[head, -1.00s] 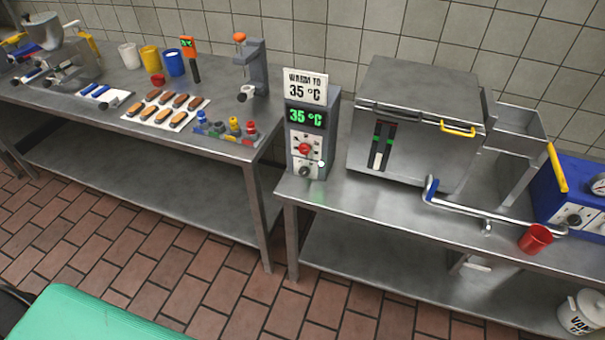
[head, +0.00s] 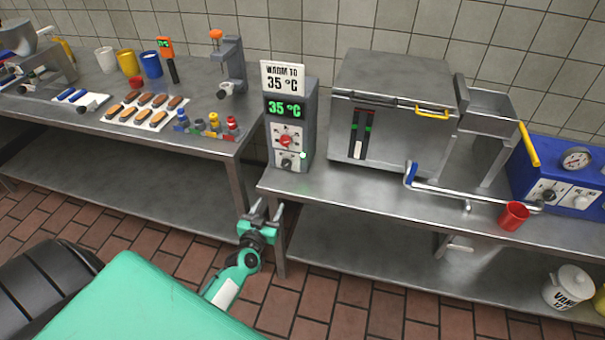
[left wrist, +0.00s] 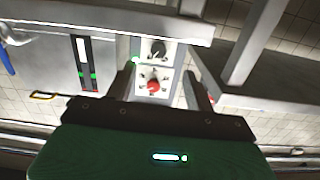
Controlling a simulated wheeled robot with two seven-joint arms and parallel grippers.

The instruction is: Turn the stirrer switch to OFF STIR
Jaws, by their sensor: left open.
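A grey control box (head: 309,125) stands at the left end of the right-hand table. Its face carries a green 35 °C display (head: 285,108), a red knob (head: 286,142) and a dark knob (head: 287,162) below it. I cannot read the knob labels, so I cannot tell which is the stirrer switch. My left gripper (head: 263,211) is open and empty, below and in front of the box, apart from it. In the left wrist view the red knob (left wrist: 153,87) and dark knob (left wrist: 157,48) appear upside down between the open fingers. My right gripper is not in view.
A steel tank (head: 390,95) with a yellow handle stands right of the box. A gap separates the two tables. Floor in front is free.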

